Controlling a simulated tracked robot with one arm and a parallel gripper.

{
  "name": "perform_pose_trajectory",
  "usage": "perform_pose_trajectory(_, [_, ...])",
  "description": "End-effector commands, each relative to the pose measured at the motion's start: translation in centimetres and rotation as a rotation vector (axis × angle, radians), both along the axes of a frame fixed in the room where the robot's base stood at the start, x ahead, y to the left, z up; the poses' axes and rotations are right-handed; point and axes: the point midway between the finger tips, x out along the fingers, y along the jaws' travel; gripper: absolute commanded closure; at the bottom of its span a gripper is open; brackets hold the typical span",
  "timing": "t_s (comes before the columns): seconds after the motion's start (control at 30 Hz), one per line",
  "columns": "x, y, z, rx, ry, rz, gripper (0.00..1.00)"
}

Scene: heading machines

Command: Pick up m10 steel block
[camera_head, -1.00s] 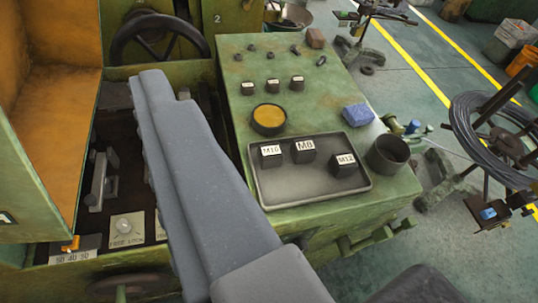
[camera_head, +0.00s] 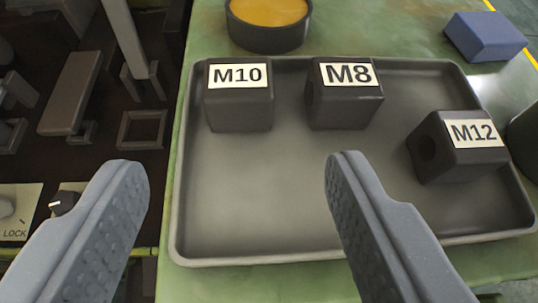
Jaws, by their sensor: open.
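The M10 steel block (camera_head: 240,109) is a dark block with a white M10 label. It sits upright in the back left corner of a grey tray (camera_head: 225,261). My gripper (camera_head: 235,165) is open and empty. Its fingers are spread wide, nearer to me than the block, with the left fingertip left of the tray and the right fingertip over the tray. The block shows between and beyond the fingertips, apart from both.
An M8 block (camera_head: 343,105) stands right of the M10 block with a narrow gap. A tilted-looking M12 block (camera_head: 460,158) is farther right. A round dish (camera_head: 268,37) stands just behind the tray. A blue block (camera_head: 485,36) lies back right. Machine levers (camera_head: 70,95) are at the left.

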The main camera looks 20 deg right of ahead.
Motion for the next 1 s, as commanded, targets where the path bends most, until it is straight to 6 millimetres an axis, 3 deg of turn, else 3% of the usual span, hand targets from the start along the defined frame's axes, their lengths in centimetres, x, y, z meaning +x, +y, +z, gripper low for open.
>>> perform_pose_trajectory(0.27, [1.0,-0.4,-1.1,0.005,0.003,0.0,0.44])
perform_pose_trajectory(0.8, [6.3,-1.6,-4.0,0.003,0.003,0.0,0.44])
perform_pose_trajectory(1.0, [7.3,-1.8,-4.4,0.004,0.001,0.0,0.44])
